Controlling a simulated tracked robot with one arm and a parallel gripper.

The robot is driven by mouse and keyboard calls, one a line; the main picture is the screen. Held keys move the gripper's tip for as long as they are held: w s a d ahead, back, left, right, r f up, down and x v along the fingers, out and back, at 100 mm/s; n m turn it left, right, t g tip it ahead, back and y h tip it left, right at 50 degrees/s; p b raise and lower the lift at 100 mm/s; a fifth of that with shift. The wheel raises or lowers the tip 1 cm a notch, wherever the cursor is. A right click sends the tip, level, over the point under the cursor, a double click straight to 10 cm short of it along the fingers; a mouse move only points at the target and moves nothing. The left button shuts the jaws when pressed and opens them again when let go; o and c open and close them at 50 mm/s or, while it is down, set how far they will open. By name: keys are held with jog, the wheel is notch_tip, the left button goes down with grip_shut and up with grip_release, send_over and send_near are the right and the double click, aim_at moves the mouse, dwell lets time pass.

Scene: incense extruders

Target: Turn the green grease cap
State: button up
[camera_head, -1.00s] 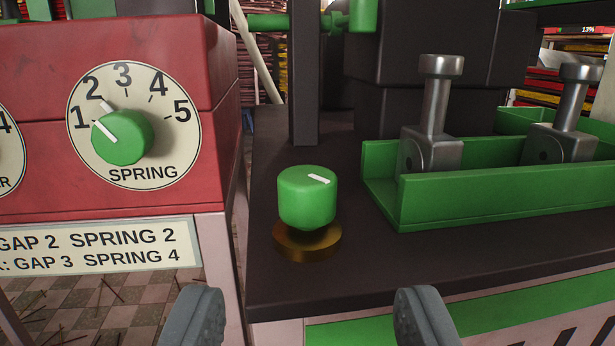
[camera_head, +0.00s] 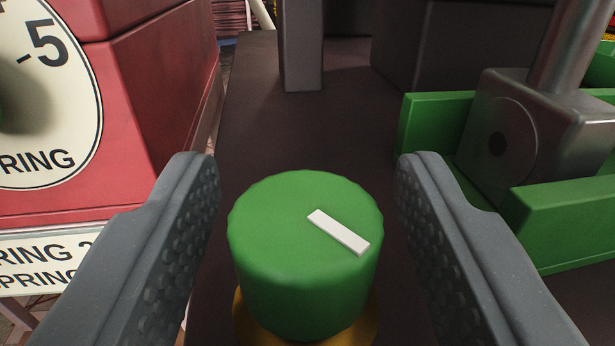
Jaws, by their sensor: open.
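The green grease cap (camera_head: 290,240) is a round knob with a white pointer mark (camera_head: 338,232) on its top. The mark runs from the middle of the top toward the lower right. The cap sits on a brass base (camera_head: 364,318), which is mostly hidden below it. My gripper (camera_head: 307,165) is open, with one grey finger to the left of the cap and one to the right. A gap shows on both sides, and neither finger appears to touch the cap.
A red box (camera_head: 160,90) with a numbered SPRING dial (camera_head: 45,165) stands at the left. A green tray (camera_head: 560,225) with a metal fitting (camera_head: 515,125) is close at the right. A dark post (camera_head: 302,45) rises behind the cap. The dark tabletop (camera_head: 290,130) between is clear.

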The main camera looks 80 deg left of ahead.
jog(key=c, duration=1)
jog(key=shift+t, duration=0.3)
jog(key=m+t+h+b, duration=0.1)
jog(key=m+t+h, duration=0.1)
jog(key=m+t, duration=0.1)
jog(key=shift+s+m+t, duration=0.15)
jog(key=shift+m+t, duration=0.15)
jog(key=shift+t, duration=0.5)
jog(key=m+t+h, duration=0.2)
jog(key=t, duration=0.1)
jog(key=shift+a+m+h, duration=0.15)
jog(key=shift+m+h, duration=0.15)
jog(key=m+t+h+p, duration=0.1)
jog(key=m+t+h, duration=0.1)
jog(key=m+t+h+p, duration=0.1)
jog(key=h, duration=0.1)
jog(key=shift+r+m+t+h, duration=0.2)
jog(key=shift+m+t+h, duration=0.2)
jog(key=shift+m+t+h+p, duration=0.7)
jog(key=shift+m+h+p, duration=0.5)
jog(key=shift+h, duration=0.4)
jog(key=shift+w+m+h+p, duration=0.2)
jog(key=shift+m+h+p, duration=0.1)
jog(key=shift+h+p, duration=0.15)
